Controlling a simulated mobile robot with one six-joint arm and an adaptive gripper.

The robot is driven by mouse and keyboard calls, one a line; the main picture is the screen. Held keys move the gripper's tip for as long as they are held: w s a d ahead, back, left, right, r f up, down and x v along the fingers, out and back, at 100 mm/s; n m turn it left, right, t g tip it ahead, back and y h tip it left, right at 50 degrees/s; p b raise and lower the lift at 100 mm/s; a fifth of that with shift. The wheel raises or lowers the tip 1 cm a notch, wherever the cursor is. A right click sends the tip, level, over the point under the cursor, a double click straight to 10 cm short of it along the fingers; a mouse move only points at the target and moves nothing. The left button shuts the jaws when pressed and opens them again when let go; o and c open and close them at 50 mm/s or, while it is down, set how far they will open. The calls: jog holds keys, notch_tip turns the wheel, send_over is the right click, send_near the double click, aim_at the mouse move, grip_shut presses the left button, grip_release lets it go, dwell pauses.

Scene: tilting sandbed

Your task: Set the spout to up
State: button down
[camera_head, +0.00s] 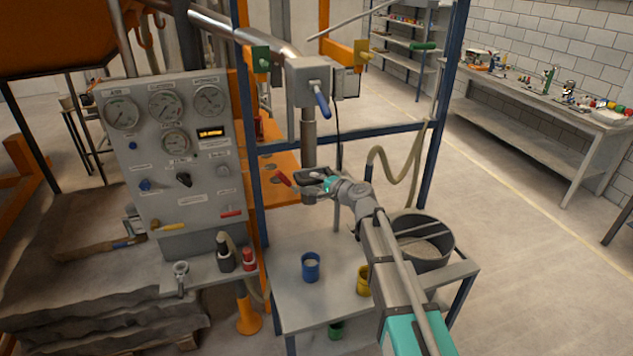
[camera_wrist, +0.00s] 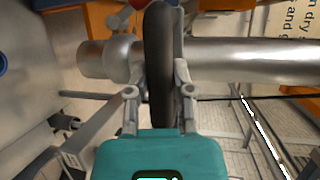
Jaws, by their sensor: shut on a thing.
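The spout (camera_head: 309,135) is a grey metal tube that hangs straight down from a grey box (camera_head: 307,85) on the blue frame. In the wrist view the spout (camera_wrist: 240,62) lies across the picture, its free end at the left. My gripper (camera_head: 318,177) is at the lower part of the spout. In the wrist view my gripper (camera_wrist: 160,70) is closed on a dark rounded handle (camera_wrist: 158,55) that stands in front of the tube. The handle covers part of the tube, so how the two join is hidden. A red-handled part (camera_head: 284,179) sits just left of my gripper.
A gauge panel (camera_head: 170,145) stands at the left. Below the spout is a grey table (camera_head: 300,315) with a blue cup (camera_head: 311,267) and a yellow cup (camera_head: 363,281). A grey bucket (camera_head: 440,262) is beside my arm. A blue lever (camera_head: 322,105) hangs at the box.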

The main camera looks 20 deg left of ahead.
jog(key=shift+w+r+p, duration=0.1)
jog(key=shift+r+p, duration=0.3)
jog(key=shift+r, duration=0.45)
jog(key=shift+w+a+r, duration=0.1)
jog(key=shift+w, duration=0.05)
jog(key=shift+c, duration=2.4)
grip_release()
jog(key=shift+s, duration=0.2)
jog(key=shift+f, duration=0.25)
